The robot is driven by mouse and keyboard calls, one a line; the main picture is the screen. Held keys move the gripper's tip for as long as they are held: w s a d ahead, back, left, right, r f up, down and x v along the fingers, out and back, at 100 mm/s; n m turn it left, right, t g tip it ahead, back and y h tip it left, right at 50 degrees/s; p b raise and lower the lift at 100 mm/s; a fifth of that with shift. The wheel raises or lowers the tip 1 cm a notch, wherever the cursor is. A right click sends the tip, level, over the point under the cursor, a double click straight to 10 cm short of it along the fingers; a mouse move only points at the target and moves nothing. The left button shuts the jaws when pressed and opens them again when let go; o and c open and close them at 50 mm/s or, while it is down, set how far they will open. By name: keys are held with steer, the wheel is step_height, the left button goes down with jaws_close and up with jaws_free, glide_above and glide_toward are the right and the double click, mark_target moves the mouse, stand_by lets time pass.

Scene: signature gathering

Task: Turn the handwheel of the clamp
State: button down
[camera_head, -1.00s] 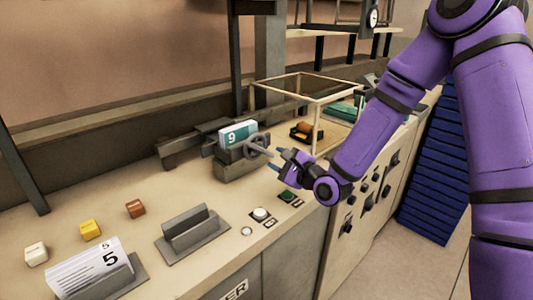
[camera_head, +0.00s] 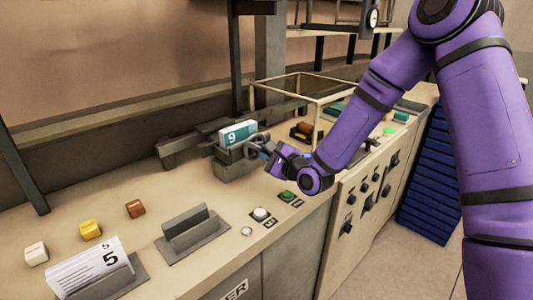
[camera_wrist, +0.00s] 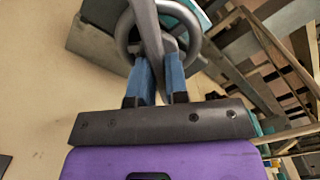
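The clamp (camera_head: 236,166) is a dark grey block on the beige console, with a teal-and-white card marked 9 in its top. Its grey handwheel (camera_head: 254,142) is on the side facing my gripper (camera_head: 265,150). In the wrist view, the round rim of the handwheel (camera_wrist: 122,38) is at the top. A grey bar of the wheel runs down between the two blue fingers of my gripper (camera_wrist: 158,62). The fingers are close together and look shut on this bar; exact contact is partly hidden.
A glass-sided frame (camera_head: 318,98) stands behind and right of the clamp. Push buttons (camera_head: 261,213) are in front. A grey holder (camera_head: 190,230), a card stack marked 5 (camera_head: 88,272) and small coloured blocks (camera_head: 91,229) lie left. A blue stack (camera_head: 427,190) stands right.

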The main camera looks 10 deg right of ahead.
steer(key=shift+n, duration=0.3)
steer(key=n, duration=0.3)
steer(key=shift+r+n, duration=0.1)
steer(key=shift+n, duration=0.2)
steer(key=shift+r+n, duration=0.15)
steer(key=shift+n, duration=2.7)
steer(key=shift+r+n, duration=0.15)
steer(key=shift+n, duration=2.7)
steer(key=c, duration=1.1)
jaws_free()
